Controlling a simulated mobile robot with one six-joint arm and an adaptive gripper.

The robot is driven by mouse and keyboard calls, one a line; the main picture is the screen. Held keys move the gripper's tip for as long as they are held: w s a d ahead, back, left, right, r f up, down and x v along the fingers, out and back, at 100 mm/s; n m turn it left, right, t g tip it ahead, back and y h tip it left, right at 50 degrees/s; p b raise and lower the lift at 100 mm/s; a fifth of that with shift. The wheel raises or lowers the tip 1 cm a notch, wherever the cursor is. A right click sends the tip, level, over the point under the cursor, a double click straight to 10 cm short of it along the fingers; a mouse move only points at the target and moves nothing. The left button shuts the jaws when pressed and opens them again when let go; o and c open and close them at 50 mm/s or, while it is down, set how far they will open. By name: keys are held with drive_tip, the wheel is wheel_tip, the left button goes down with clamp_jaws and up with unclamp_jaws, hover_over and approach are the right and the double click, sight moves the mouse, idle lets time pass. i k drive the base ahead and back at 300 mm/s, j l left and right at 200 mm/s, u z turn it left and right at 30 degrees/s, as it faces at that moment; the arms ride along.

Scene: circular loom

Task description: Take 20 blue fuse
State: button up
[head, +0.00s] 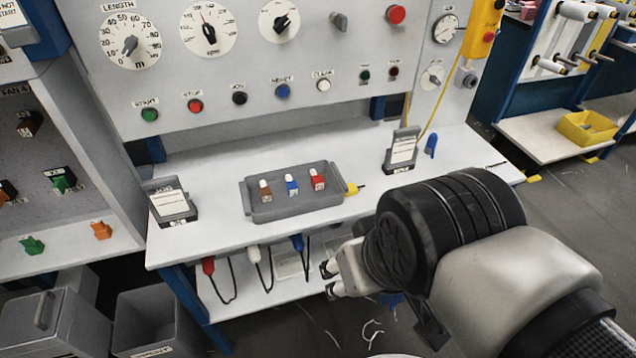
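A grey tray (262,213) on the white bench holds three small fuses standing in a row. The blue fuse (292,187) is in the middle, with a white top and a pale label. The brown fuse (265,191) stands to its left and the red fuse (317,181) to its right. My gripper (328,280) is in front of the bench edge, lower right of the tray and apart from the fuses. Its fingertips point left and look parted, with nothing seen between them. The number on the blue fuse is too small to read.
Card holders stand on the bench left (172,203) and right (402,150) of the tray. A control panel (250,60) with dials and buttons rises behind. Cabled plugs (253,252) hang under the front edge. Grey bins (150,318) stand at lower left.

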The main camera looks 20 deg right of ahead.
sight(292, 186)
drive_tip(key=i+j+z, duration=0.2)
drive_tip(key=j+z, duration=0.2)
drive_tip(key=j, duration=0.15)
drive_tip(key=i+j+z, duration=0.1)
drive_tip(key=j+z, duration=0.3)
drive_tip(key=j, duration=0.2)
drive_tip(key=j+z, duration=0.4)
drive_tip(key=j, duration=0.2)
drive_tip(key=i, duration=0.05)
